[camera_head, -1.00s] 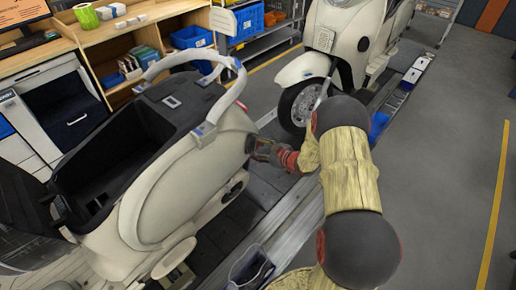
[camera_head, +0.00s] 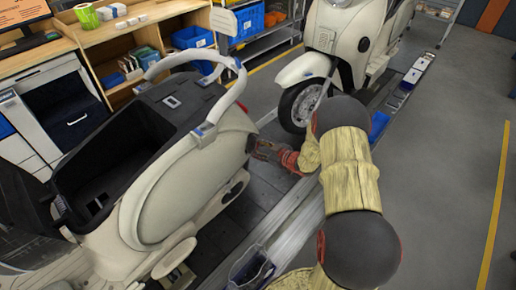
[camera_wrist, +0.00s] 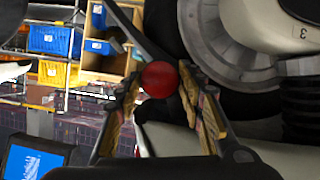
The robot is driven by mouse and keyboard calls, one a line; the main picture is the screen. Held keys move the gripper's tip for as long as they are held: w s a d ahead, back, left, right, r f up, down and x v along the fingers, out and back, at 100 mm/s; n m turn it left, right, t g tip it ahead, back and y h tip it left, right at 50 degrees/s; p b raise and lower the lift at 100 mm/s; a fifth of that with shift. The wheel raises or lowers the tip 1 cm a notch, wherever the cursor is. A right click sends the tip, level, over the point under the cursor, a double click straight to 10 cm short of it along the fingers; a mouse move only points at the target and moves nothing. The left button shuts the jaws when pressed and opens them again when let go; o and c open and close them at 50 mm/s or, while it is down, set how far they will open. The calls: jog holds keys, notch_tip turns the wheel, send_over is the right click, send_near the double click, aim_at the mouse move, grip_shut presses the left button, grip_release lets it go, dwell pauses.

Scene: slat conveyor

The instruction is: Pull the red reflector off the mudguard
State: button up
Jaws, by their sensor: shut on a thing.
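The red reflector (camera_wrist: 159,79) is a round red disc between my gripper's fingertips in the wrist view. My gripper (camera_wrist: 162,88) is shut on it. A dark part, seemingly the mudguard (camera_wrist: 165,108), shows just behind and below the disc; I cannot tell whether the two touch. In the head view my gripper (camera_head: 256,147) is at the rear of the near cream scooter (camera_head: 185,185), low beside its rounded body panel. The reflector and the fingertips are too small or hidden to make out there.
A second cream scooter (camera_head: 345,45) stands farther along the slat conveyor (camera_head: 285,235). A wooden bench (camera_head: 110,45) and blue bins (camera_head: 245,22) are at the back. Grey floor (camera_head: 450,170) is clear at the right. The near scooter's wheel and engine parts crowd the wrist view.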

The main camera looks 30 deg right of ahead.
grip_shut()
jog(key=shift+s, duration=0.2)
jog(key=shift+s+d, duration=0.3)
jog(key=shift+s, duration=0.35)
jog(key=shift+s+d+p, duration=0.1)
jog(key=shift+s+p, duration=0.25)
jog(key=s+d+p, duration=0.2)
jog(key=s+d, duration=0.1)
jog(key=s, duration=0.5)
jog(key=shift+s, duration=0.2)
dwell(0.6)
dwell(0.5)
